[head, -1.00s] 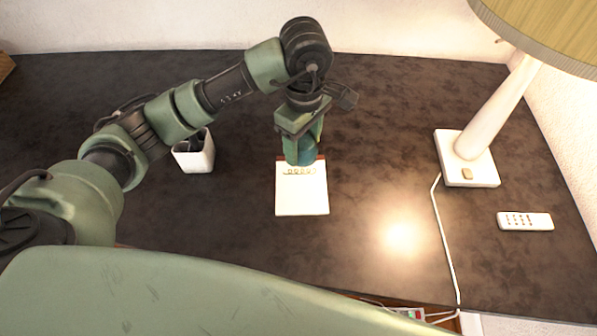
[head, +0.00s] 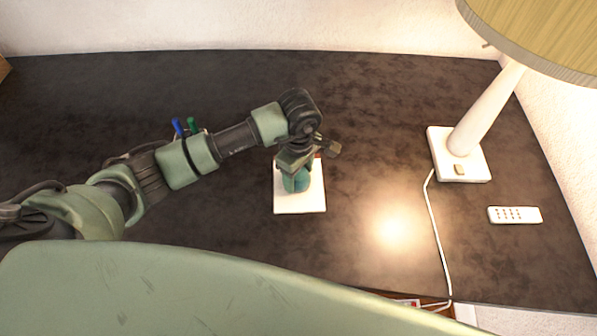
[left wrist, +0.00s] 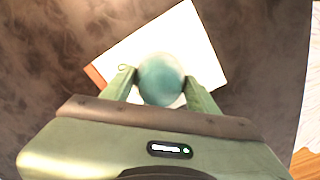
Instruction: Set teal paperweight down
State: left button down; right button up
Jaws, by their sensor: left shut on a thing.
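The teal paperweight (head: 297,182) is a round, glassy ball. It also shows in the left wrist view (left wrist: 161,80). My left gripper (head: 295,176) is shut on it, with one finger on each side, and points down over the white notepad (head: 300,204). In the left wrist view the gripper (left wrist: 162,88) has the ball between its fingertips, with the notepad (left wrist: 205,50) behind it. I cannot tell whether the ball touches the pad. My right gripper is not in view.
A white lamp (head: 458,165) stands at the right, its cord (head: 437,235) running to the front edge. A white remote (head: 515,215) lies right of it. A blue pen (head: 178,127) and a green pen (head: 192,125) stick up behind my arm. The dark desk (head: 370,110) is otherwise mostly clear.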

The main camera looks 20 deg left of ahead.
pick_arm(q)
jog(key=shift+f, duration=0.1)
jog(key=c, duration=0.6)
grip_release()
jog(key=shift+o, duration=0.9)
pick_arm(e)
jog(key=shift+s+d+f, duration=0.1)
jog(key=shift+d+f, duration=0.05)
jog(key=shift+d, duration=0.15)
